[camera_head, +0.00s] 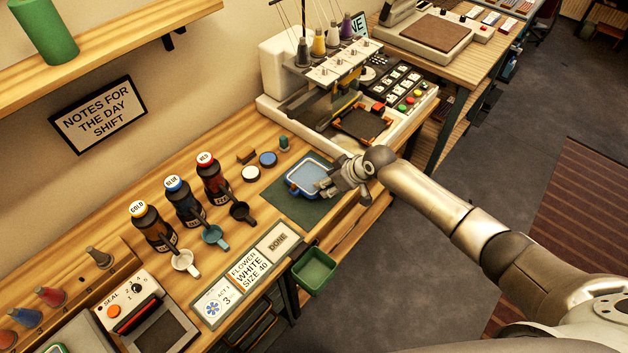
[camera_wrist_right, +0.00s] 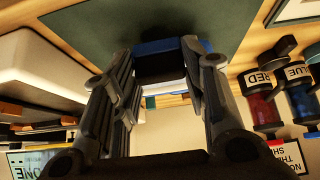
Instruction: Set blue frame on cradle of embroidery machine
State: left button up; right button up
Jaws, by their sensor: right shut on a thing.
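The blue frame (camera_head: 304,176), a shallow square with a paler inside, is at the dark green mat (camera_head: 290,207) near the table's front edge. My right gripper (camera_head: 326,188) is shut on its right side. In the right wrist view, the blue edge (camera_wrist_right: 160,47) sits between my fingertips (camera_wrist_right: 168,62). I cannot tell whether the frame touches the mat. The embroidery machine (camera_head: 277,68) stands just beyond, white with thread cones on top. Its dark cradle (camera_head: 362,125) with orange corners looks empty, to the upper right of the frame. My left gripper is not in view.
Gold, blue (camera_head: 183,202) and red bottles with cups stand left of the mat. Small round lids (camera_head: 267,159) lie behind it. An order card (camera_head: 245,268) and a green bin (camera_head: 314,270) are in front.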

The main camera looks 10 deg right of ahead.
jog(key=shift+r+p, duration=0.35)
jog(key=shift+r, duration=0.35)
